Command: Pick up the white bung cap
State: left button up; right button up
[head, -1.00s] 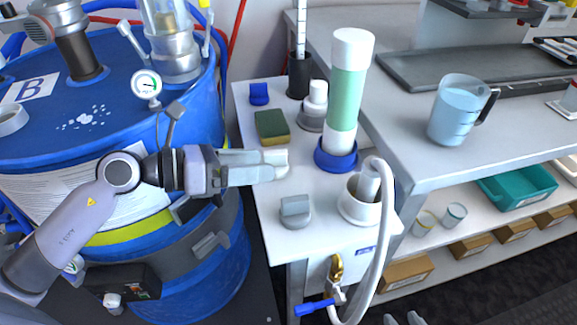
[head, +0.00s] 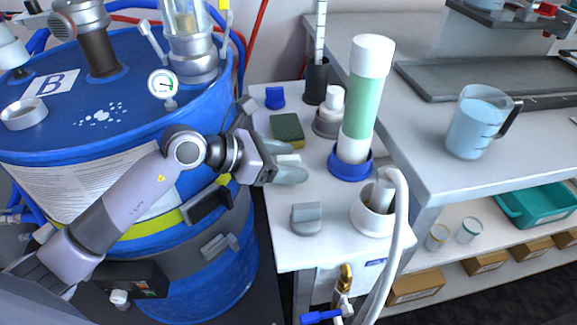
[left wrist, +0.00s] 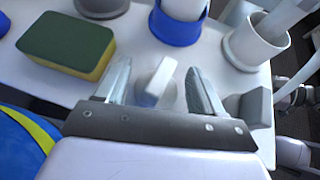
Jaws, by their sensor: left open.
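The white bung cap (left wrist: 155,82) stands on the white bench top in the left wrist view, an upright block-like piece. It lies between the spread fingers of my left gripper (left wrist: 158,88), with a gap on each side. In the head view the left gripper (head: 287,162) is open, low over the bench's left part. The white cap (head: 289,159) shows there only in part, between the fingers. A similar grey cap (head: 306,218) stands nearer the front edge; it also shows just right of the fingers in the left wrist view (left wrist: 250,108). My right gripper is not in view.
A green-yellow sponge (head: 287,130) lies behind the gripper. A green-and-white cylinder in a blue base (head: 350,166) and a white cup with a hose (head: 372,216) stand to the right. The blue drum (head: 110,120) is close on the left.

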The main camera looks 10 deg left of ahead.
pick_arm(q)
jog(key=shift+w+d+f, duration=0.15)
jog(key=shift+d, duration=0.05)
jog(key=c, duration=1.2)
grip_shut()
